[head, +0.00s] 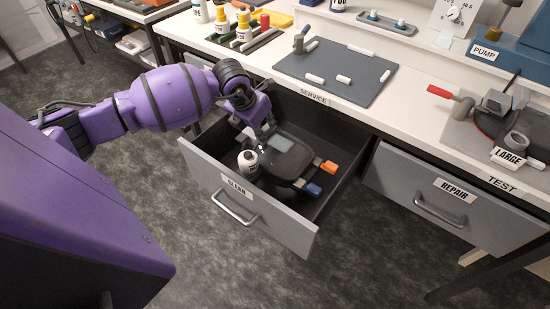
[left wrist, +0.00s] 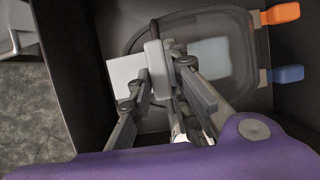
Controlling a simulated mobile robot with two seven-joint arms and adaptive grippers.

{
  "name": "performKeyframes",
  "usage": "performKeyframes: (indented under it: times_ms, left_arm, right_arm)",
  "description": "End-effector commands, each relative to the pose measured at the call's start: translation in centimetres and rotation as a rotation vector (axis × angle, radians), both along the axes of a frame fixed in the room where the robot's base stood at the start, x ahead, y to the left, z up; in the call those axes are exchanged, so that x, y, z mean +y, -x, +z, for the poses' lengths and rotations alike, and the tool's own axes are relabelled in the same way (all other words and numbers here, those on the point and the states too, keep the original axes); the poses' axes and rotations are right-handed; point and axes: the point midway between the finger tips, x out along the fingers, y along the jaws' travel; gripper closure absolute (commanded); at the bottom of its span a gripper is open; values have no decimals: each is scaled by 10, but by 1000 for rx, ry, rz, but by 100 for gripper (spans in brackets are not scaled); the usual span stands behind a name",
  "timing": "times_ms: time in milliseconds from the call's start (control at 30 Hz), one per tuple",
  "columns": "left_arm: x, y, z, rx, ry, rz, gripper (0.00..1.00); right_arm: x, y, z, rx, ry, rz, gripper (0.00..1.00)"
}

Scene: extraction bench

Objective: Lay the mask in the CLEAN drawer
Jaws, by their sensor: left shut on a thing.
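The mask (head: 292,160) is a dark rounded piece with a pale window and an orange and a blue tab on its right side. It is inside the outline of the open CLEAN drawer (head: 275,228); I cannot tell whether it rests on the drawer floor. My left gripper (head: 264,131) reaches down into the drawer and is shut on the mask's left edge. In the left wrist view the fingers close on a grey part at the edge of the mask (left wrist: 240,45). My right gripper is not in view.
A white bottle (head: 247,163) stands in the drawer, left of the mask. A pale card-like piece (left wrist: 124,68) shows beside the fingers in the left wrist view. The REPAIR drawer (head: 432,202) is to the right. The SERVICE bench with a grey mat (head: 350,90) overhangs behind.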

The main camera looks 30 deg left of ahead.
Motion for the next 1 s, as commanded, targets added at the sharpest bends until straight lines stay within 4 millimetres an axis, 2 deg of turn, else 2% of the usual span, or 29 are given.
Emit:
performKeyframes:
  times_ms: [200,433,633,867,900,1000]
  left_arm:
    - [-1,-1,-32,-3,3,0,100]
    - [-1,-1,-49,-3,3,-1,100]
    - [-1,-1,-75,-2,3,0,100]
    - [-1,-1,-78,-4,2,-3,100]
    - [-1,1,-80,1,1,-3,79]
    - [-1,1,-80,1,1,-3,66]
  right_arm:
    - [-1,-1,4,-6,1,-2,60]
    - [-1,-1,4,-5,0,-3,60]
    - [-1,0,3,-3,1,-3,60]
    - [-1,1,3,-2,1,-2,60]
    - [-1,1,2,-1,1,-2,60]
    - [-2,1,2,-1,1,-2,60]
